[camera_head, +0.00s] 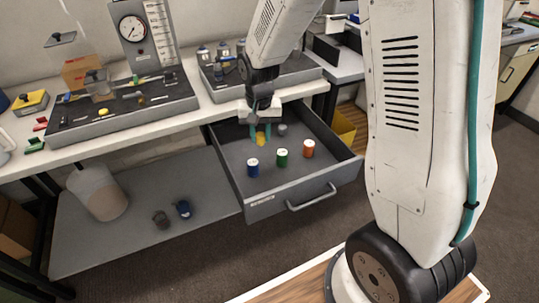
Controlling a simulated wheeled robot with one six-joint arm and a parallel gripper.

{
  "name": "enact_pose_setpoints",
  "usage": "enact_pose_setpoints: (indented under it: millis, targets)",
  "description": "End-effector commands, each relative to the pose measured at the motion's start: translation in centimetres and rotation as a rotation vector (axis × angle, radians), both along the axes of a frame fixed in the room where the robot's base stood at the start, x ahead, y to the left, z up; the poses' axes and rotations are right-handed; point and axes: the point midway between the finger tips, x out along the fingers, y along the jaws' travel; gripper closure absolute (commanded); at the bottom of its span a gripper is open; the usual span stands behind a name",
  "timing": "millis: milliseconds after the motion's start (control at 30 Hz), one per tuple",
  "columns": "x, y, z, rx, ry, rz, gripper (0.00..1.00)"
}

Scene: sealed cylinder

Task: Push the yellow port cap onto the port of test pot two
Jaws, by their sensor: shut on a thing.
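My gripper (260,132) points down over the open drawer (233,160), with its teal fingers shut on the yellow port cap (261,140). The cap is small and partly hidden by the fingers. I cannot tell whether it is clear of the drawer floor. Test pot two and its port cannot be told apart from the other fittings on the bench at this size.
In the drawer stand a blue (253,168), a green (282,158) and an orange cylinder (308,149), with a dark grey piece (282,130) behind. The bench holds a grey base (115,120) with a gauge (133,28). A lower shelf (130,235) holds a large container (98,192).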

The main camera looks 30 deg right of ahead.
Motion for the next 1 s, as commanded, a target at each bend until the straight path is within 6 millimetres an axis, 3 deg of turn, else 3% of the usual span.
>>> enact_pose_setpoints:
  millis: [33, 100, 200, 333, 500, 1000]
  targets:
    - [2.6, -0.3, 1.1, 0.000, -0.004, 0.009, 1.00]
    - [5.6, -0.5, 2.6, -0.001, -0.004, 0.025, 1.00]
    - [9.1, -1.0, 4.6, 0.000, -0.003, 0.044, 1.00]
    - [12.0, -1.5, 6.5, 0.000, -0.002, 0.062, 1.00]
    - [13.1, -1.8, 7.4, 0.000, 0.001, 0.071, 1.00]
    - [13.0, -1.8, 7.4, 0.000, 0.000, 0.070, 1.00]
